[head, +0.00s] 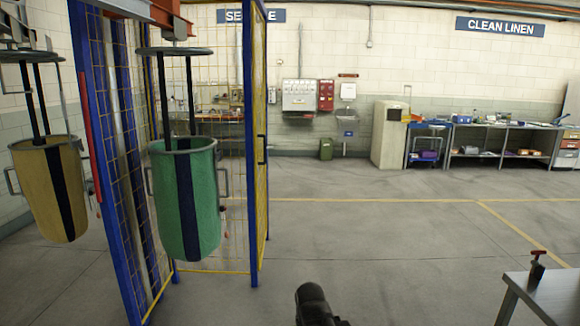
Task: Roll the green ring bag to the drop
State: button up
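The green ring bag (206,205) hangs upright at the left of the head view, from a ring and dark straps under an overhead rail (172,18). It has a dark vertical stripe and metal side handles. It hangs by a blue-framed yellow mesh gate (258,150) and clear of the floor. The dark end of my arm (314,303) shows at the bottom centre, well to the right of the bag and apart from it. Its fingers cannot be made out. No drop can be identified for certain.
A yellow bag (42,190) hangs further left, past a blue post (92,130). A metal table (548,290) stands at the bottom right. A cabinet (390,135) and workbenches (485,148) line the back wall under a "CLEAN LINEN" sign (500,27). The middle floor is clear.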

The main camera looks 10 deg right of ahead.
aim_at(185, 169)
jog(key=z, duration=0.3)
jog(key=i, duration=1.5)
jog(key=u, duration=0.85)
jog(key=i, duration=1.15)
jog(key=u, duration=0.9)
